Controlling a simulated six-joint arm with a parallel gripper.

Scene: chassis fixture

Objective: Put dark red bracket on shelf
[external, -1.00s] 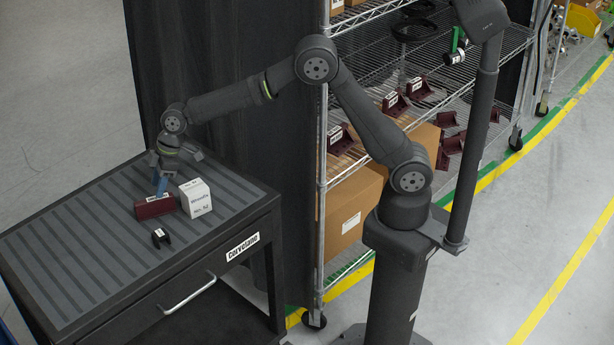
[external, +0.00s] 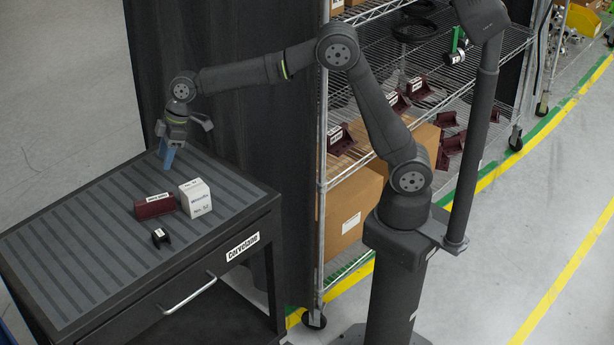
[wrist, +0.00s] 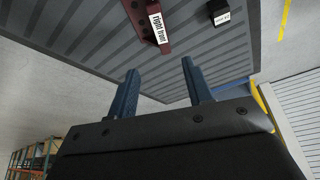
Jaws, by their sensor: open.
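The dark red bracket (external: 155,206) lies on the grey ribbed top of the cart, beside a white box. In the wrist view the bracket (wrist: 134,10) is at the top edge, partly cut off, with a white "right front" label. My gripper (external: 167,160) is raised above the cart's back part, behind and apart from the bracket. Its two blue fingers (wrist: 157,70) are spread with nothing between them. The wire shelf rack (external: 470,70) stands behind my arm, with several dark red brackets (external: 397,102) on its shelves.
A white labelled box (external: 196,198) touches or nearly touches the bracket's right end. A small black part (external: 160,238) lies in front of them. The left and front of the cart top (external: 70,262) are clear. Cardboard boxes (external: 352,208) fill the rack's lower left.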

